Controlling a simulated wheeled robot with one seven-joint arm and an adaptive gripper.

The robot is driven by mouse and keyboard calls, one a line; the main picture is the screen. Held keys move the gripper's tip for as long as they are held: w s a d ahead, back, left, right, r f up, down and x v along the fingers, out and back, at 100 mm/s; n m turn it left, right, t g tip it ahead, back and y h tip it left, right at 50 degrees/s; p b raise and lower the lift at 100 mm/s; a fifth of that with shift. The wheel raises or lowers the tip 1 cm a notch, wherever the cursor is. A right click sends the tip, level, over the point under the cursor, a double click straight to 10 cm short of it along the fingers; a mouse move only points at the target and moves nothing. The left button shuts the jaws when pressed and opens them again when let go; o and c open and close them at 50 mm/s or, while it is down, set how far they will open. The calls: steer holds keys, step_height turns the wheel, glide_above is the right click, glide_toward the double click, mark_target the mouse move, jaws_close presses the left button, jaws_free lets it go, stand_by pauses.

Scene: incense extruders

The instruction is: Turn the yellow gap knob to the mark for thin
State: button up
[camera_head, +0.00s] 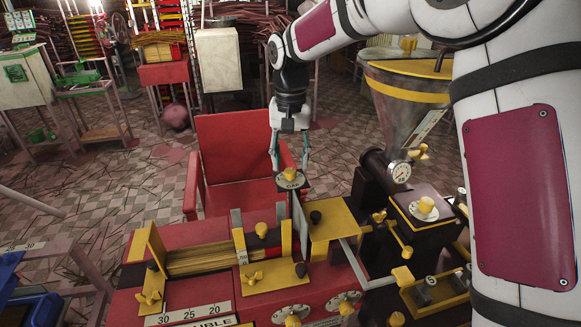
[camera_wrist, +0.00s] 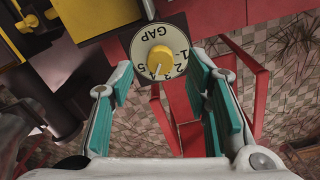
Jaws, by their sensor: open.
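The yellow gap knob (camera_wrist: 158,58) sits at the centre of a round cream dial marked GAP with black numbers, upside down in the wrist view. A pale line on the knob appears to point toward the higher numbers, but exactly which one is hard to tell. No word for thin is readable on the dial. In the head view the knob (camera_head: 290,174) tops a thin post above the red machine. My gripper (camera_head: 289,163) is open above the knob, its teal fingers on either side. In the wrist view the gripper (camera_wrist: 158,82) shows the dial between and beyond its fingertips, apparently without contact.
The red machine (camera_head: 185,290) carries yellow plates, black knobs and yellow wing screws close around the post. A red chair (camera_head: 237,150) stands behind it. A hopper with a gauge (camera_head: 400,172) and another yellow knob (camera_head: 426,204) stand at the right. Floor space lies at the left.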

mark_target(290, 170)
steer(key=shift+f, duration=1.55)
jaws_close()
steer(key=n, duration=0.3)
steer(key=shift+n, duration=0.4)
steer(key=n, duration=0.3)
steer(key=shift+n, duration=0.3)
steer(key=n, duration=0.6)
steer(key=shift+n, duration=0.6)
